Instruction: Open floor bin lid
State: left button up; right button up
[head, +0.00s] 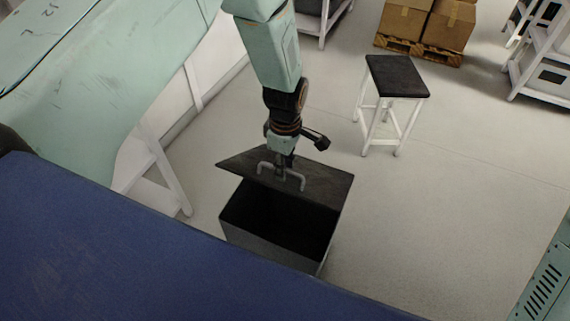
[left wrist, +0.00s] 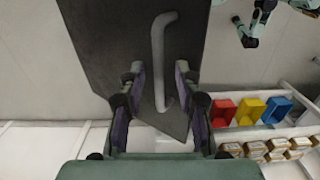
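The dark floor bin (head: 285,246) stands on the pale floor beyond the blue surface. Its flat dark lid (head: 322,180) is raised at the near edge and tilted, so the black inside shows beneath it. My left gripper (head: 281,165) points down at the grey U-shaped handle (head: 298,181) on the lid. In the left wrist view the handle (left wrist: 158,62) runs between the fingers of my left gripper (left wrist: 160,76), with gaps visible on both sides, in front of the lid (left wrist: 105,40). My right gripper is not seen in the head view.
A blue surface (head: 130,250) fills the near left. A stool with a black seat (head: 397,76) and cartons on pallets (head: 425,22) stand farther back. Open floor lies right of the bin. The left wrist view shows coloured trays (left wrist: 249,110) and a teal-black jointed part (left wrist: 247,30), whose identity is unclear.

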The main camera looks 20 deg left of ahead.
pick_arm(q)
jog(key=shift+d, duration=0.35)
jog(key=c, duration=0.4)
jog(key=shift+a, duration=0.2)
grip_shut()
jog(key=shift+w+d+r, duration=0.1)
